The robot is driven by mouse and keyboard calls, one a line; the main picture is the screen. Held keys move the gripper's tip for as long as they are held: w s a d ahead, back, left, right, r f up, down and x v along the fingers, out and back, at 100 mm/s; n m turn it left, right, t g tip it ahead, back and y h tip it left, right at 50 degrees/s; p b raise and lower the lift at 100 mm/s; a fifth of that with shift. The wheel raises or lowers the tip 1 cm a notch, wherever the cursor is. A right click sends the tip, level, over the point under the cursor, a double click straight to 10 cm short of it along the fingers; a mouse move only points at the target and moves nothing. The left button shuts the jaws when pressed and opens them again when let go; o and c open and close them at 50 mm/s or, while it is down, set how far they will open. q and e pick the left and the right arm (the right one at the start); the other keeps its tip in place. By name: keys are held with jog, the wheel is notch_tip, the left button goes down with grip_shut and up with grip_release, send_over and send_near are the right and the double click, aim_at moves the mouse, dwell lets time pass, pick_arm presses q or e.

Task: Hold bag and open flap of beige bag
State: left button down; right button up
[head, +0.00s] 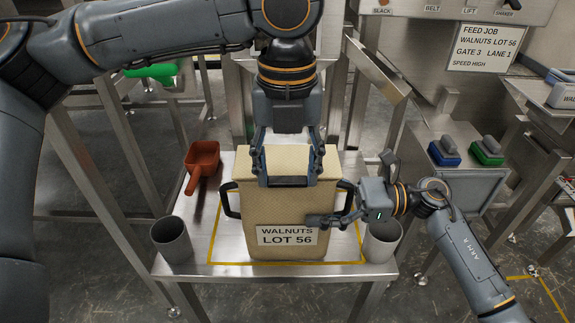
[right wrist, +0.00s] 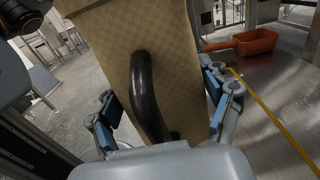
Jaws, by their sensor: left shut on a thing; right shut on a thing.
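The beige bag (head: 275,212) stands upright on the steel table, with a white "WALNUTS LOT 56" label on its front and a dark handle on each side. My left gripper (head: 286,178) comes down from above and is shut on the flap (head: 287,160) at the bag's top. The flap looks down over the top; how far it is raised is hard to tell. My right gripper (right wrist: 163,98) is shut on the bag's right side, one finger at the front and one behind. The black handle (right wrist: 146,90) lies between its fingers in the right wrist view.
A red scoop (head: 201,163) lies at the back left of the table (head: 185,270). A grey cup (head: 171,240) stands at the front left and another cup (head: 383,243) at the front right, close under my right gripper. A yellow line frames the bag.

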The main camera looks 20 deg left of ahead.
aim_at(287, 172)
pick_arm(q)
jog(key=shift+w+r, duration=0.2)
jog(key=shift+r, duration=0.25)
jog(key=shift+w+a+r, duration=0.2)
jog(key=shift+w+r, duration=0.25)
jog(key=shift+r, duration=0.25)
jog(key=shift+w+a+r, duration=0.15)
jog(key=shift+w+r, duration=0.25)
jog(key=shift+r, duration=0.3)
jog(key=shift+w+a+r+g, duration=0.2)
jog(key=shift+w+r+g, duration=0.35)
jog(key=shift+g, duration=0.15)
jog(key=shift+w+a+r, duration=0.2)
jog(key=shift+w+r, duration=0.15)
jog(key=shift+w, duration=0.3)
jog(key=shift+w+a+r, duration=0.15)
jog(key=shift+w+r, duration=0.15)
jog(key=shift+w, duration=0.3)
jog(key=shift+w+a+f, duration=0.2)
jog(key=shift+w+a, duration=0.15)
jog(key=shift+w, duration=1)
jog(key=shift+w+a+f, duration=0.2)
jog(key=shift+w+a, duration=0.1)
jog(key=shift+w, duration=1.1)
jog(key=shift+w+a+f, duration=0.2)
jog(key=shift+w+a, duration=0.15)
jog(key=shift+w, duration=1)
